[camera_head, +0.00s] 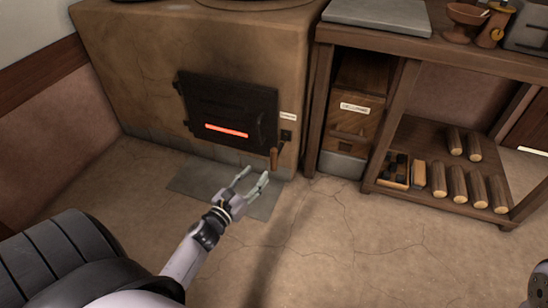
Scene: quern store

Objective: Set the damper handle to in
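A brown stove (130,70) stands at the back left, with a black door (228,103) that shows a glowing red slot. To the right of the door is a small black fitting (286,135) under a pale label (288,117), too small to read. A wooden handle (274,158) hangs down at the door's lower right; I cannot tell whether it is the damper handle or the door's. My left gripper (256,176) is open and empty, with its fingers pointing at the stove, just below and left of the wooden handle, apparently apart from it. My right gripper is not visible.
A grey plate (190,178) lies on the floor before the stove. A wooden bench (400,48) stands to the right, with a labelled wooden box (352,115) beneath and several logs (458,183) on its low shelf. The floor in front is clear.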

